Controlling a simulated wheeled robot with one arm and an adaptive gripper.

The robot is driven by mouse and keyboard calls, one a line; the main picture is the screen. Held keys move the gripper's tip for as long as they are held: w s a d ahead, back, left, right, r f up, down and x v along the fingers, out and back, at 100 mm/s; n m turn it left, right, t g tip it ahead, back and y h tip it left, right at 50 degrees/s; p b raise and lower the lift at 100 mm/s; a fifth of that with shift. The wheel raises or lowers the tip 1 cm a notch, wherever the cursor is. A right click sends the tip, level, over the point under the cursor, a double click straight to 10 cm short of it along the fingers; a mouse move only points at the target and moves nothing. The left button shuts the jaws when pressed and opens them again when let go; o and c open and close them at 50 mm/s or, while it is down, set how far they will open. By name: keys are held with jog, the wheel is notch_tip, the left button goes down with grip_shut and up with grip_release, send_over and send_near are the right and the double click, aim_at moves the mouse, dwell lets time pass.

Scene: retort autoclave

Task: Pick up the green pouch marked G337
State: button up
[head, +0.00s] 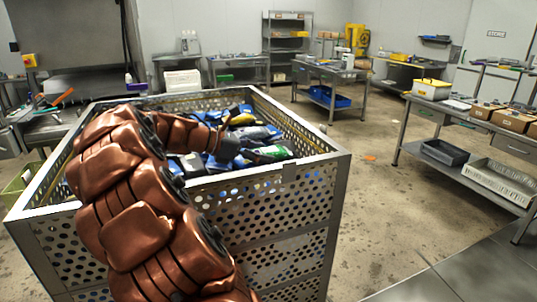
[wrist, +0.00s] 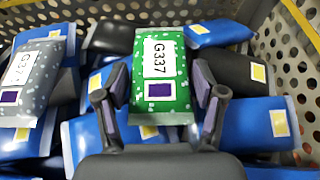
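The green pouch (wrist: 176,62) has white speckles, a white label reading G337 and a purple square. It lies face up on other pouches in the wrist view. My gripper (wrist: 160,84) is open, with one finger on each side of the green pouch's near part. I cannot tell whether the fingers touch it.
The pouches lie in a perforated metal crate (head: 318,205). Blue pouches (wrist: 247,122) and black pouches (wrist: 228,68) surround the green one closely. The crate wall (wrist: 296,60) rises at the right. A workbench (head: 405,125) stands farther right, with open floor between.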

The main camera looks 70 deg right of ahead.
jog(key=c, duration=0.7)
jog(key=shift+r, duration=0.15)
jog(key=shift+c, duration=0.2)
